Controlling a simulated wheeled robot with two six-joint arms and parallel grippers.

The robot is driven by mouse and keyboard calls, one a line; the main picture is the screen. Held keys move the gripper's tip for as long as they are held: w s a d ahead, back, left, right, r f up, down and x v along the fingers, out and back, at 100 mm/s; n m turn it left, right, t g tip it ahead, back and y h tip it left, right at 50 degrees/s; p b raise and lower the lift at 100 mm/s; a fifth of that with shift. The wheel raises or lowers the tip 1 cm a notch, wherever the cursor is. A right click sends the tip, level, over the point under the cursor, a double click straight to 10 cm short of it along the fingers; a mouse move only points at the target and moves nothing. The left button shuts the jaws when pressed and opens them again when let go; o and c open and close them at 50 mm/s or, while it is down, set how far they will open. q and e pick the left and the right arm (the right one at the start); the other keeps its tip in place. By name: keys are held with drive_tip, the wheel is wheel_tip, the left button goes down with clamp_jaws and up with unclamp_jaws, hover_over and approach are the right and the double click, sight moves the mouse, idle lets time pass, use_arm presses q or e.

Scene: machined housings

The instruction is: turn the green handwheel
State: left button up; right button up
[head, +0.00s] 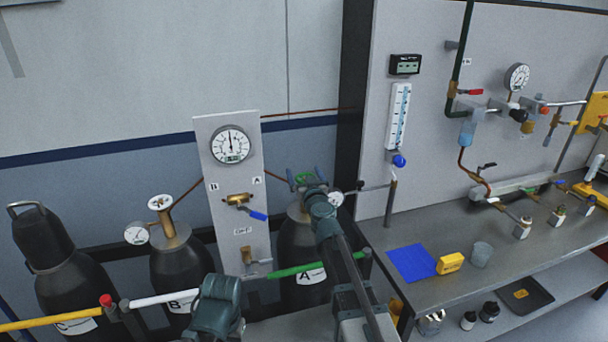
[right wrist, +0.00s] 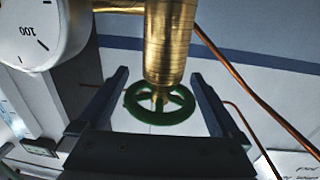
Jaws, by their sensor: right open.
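The green handwheel (head: 301,179) sits on top of gas cylinder A (head: 297,250) in the head view, partly hidden by my right gripper (head: 305,175). In the right wrist view the spoked handwheel (right wrist: 150,115) is at the end of a brass valve body (right wrist: 168,45). My right gripper's fingers (right wrist: 160,75) stand apart, one on each side of the wheel. Gaps show between the fingers and the rim. A teal link of my left arm (head: 215,305) shows at the bottom of the head view; its gripper cannot be seen.
A pressure gauge (head: 335,198) is close to the right of the handwheel. A panel (head: 228,190) with a gauge and blue-handled valve stands to the left. Cylinder B (head: 182,262) has a cream handwheel (head: 160,203). A workbench (head: 405,285) is at right.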

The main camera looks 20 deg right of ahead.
drive_tip(key=c, duration=1.2)
drive_tip(key=shift+m+h, duration=0.3)
drive_tip(key=shift+h, duration=0.2)
drive_tip(key=m+h, duration=0.2)
drive_tip(key=h, duration=0.1)
drive_tip(key=m+g+h, duration=0.1)
drive_tip(key=shift+d+h, duration=0.3)
drive_tip(key=shift+h, duration=0.1)
drive_tip(key=shift+s+d+m+g+h, duration=0.1)
drive_tip(key=shift+d+m+g+h, duration=0.1)
drive_tip(key=shift+m+g+h, duration=0.55)
drive_tip(key=shift+s+d+m+g+h, duration=0.2)
drive_tip(key=shift+m+h, duration=0.35)
drive_tip(key=shift+h, duration=0.4)
drive_tip(key=o, duration=1.2)
